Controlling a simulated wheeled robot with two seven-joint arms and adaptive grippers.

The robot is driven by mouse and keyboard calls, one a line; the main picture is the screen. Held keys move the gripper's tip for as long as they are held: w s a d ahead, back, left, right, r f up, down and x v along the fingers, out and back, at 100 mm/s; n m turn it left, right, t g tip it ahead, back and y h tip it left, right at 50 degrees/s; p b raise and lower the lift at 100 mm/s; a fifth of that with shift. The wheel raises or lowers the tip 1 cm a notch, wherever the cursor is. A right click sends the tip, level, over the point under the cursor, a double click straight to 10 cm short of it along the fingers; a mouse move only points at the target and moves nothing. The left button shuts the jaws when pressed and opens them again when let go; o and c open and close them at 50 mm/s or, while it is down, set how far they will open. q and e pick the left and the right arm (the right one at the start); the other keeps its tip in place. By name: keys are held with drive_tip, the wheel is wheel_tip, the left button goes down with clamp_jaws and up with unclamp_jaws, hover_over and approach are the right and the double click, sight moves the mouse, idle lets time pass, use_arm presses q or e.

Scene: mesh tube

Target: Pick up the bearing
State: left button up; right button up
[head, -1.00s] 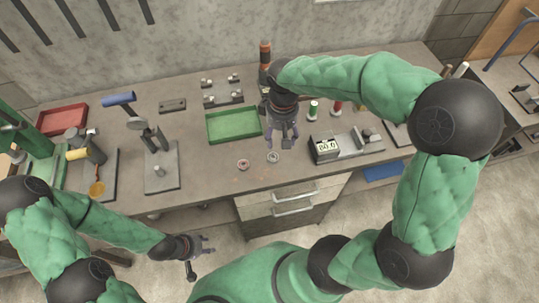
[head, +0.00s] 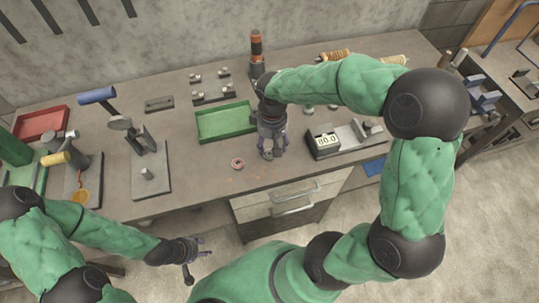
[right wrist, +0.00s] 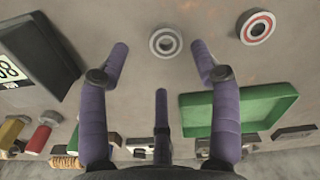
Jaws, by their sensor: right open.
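A grey metal ring, which looks like the bearing (right wrist: 165,42), lies flat on the bench in the right wrist view. A second round piece (right wrist: 257,27), red and white with a dark centre, lies beside it; it also shows in the head view (head: 238,163). My right gripper (right wrist: 160,62) is open and empty, its two front fingers on either side of the grey ring in the picture and its third finger behind. In the head view my right gripper (head: 270,148) covers most of the grey ring. My left gripper (head: 198,256) is open and empty in front of the bench.
A green tray (head: 225,135) stands behind and left of my right gripper. A device with an 80.0 display (head: 326,141) stands to its right. A press-like stand (head: 148,175) and a red tray (head: 40,122) are further left. The bench front near the red piece is clear.

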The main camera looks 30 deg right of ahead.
sight(270, 156)
drive_tip(key=f, duration=0.1)
drive_tip(key=f+b, duration=0.1)
drive_tip(key=f, duration=0.1)
drive_tip(key=f+b, duration=0.1)
drive_tip(key=f, duration=0.1)
drive_tip(key=shift+w+a, duration=0.1)
drive_tip(key=shift+a, duration=0.25)
drive_tip(key=c, duration=1.3)
